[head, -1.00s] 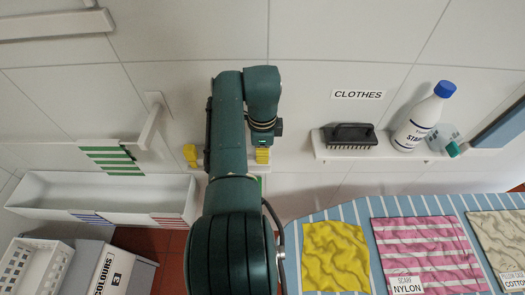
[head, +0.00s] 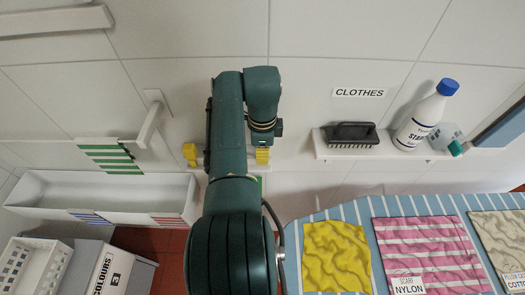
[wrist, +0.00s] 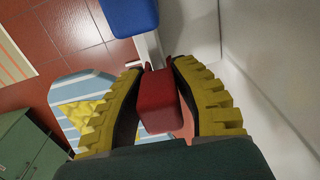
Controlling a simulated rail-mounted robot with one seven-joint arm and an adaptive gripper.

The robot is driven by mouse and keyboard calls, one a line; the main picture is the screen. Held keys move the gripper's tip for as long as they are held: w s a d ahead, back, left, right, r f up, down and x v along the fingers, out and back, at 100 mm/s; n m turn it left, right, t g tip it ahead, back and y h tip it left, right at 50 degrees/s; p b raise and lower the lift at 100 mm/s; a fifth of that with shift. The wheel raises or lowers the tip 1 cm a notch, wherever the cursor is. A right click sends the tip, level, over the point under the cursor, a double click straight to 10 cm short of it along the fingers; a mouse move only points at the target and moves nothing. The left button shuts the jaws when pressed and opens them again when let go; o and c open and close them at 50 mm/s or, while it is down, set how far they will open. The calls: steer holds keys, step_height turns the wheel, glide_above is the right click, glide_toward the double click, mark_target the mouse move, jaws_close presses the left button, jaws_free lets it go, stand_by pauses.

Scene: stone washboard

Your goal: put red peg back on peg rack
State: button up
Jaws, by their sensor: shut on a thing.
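The red peg (wrist: 157,100) is between the two yellow ridged fingers of my gripper (wrist: 157,72) in the wrist view. The fingers are shut on it. Its far end meets or overlaps a pale grey rail (wrist: 149,48), which looks like part of the peg rack; I cannot tell whether the peg is seated on it. A blue block-like peg (wrist: 131,16) is at the far end of this rail. In the head view my arm hides the red peg and most of the rack; yellow parts that look like my gripper's fingers (head: 226,154) show on either side.
A white trough (head: 100,197) runs along the wall at left, below a bracket (head: 150,122). At right, a shelf (head: 318,147) holds a brush (head: 352,134) and a bottle (head: 422,118). A striped board (head: 365,228) with cloth samples lies at lower right.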

steer(key=shift+f+b, duration=0.55)
steer(key=shift+f, duration=0.25)
steer(key=o, duration=0.9)
steer(key=shift+c, duration=0.2)
steer(key=shift+r, duration=0.1)
step_height(320, 180, up, 7)
steer(key=shift+r, duration=0.2)
